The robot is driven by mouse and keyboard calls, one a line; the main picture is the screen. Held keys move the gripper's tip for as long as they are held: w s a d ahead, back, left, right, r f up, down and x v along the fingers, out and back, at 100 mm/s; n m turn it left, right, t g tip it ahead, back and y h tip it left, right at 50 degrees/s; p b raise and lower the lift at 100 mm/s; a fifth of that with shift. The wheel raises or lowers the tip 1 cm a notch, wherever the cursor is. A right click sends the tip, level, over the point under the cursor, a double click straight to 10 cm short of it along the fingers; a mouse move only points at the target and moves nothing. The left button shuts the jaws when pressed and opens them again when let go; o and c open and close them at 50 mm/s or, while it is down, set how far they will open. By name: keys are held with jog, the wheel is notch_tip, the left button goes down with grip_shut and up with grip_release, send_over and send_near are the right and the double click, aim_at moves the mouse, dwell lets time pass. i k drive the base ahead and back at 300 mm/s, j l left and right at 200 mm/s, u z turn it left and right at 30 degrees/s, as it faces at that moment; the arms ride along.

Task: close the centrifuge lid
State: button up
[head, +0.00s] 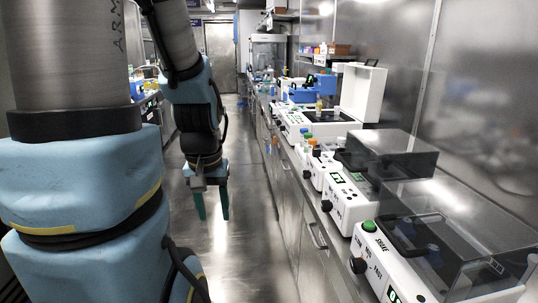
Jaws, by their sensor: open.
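A white benchtop machine (322,127), which looks like the centrifuge, stands on the bench along the right wall. Its white lid (362,92) is raised and stands upright at the right side of the machine, above a dark top. My gripper (212,214) hangs over the aisle floor, left of the bench and well apart from the lid. Its two green fingers point down, spread and empty.
A shaker with a clear cover (460,215) stands at the near end of the bench. Beyond it are a machine with a dark see-through cover (392,158) and small coloured-cap items (313,145). Blue equipment (302,95) stands farther back. The aisle floor (240,150) is clear.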

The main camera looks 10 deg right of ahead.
aim_at(362, 94)
jog(key=i, duration=1.95)
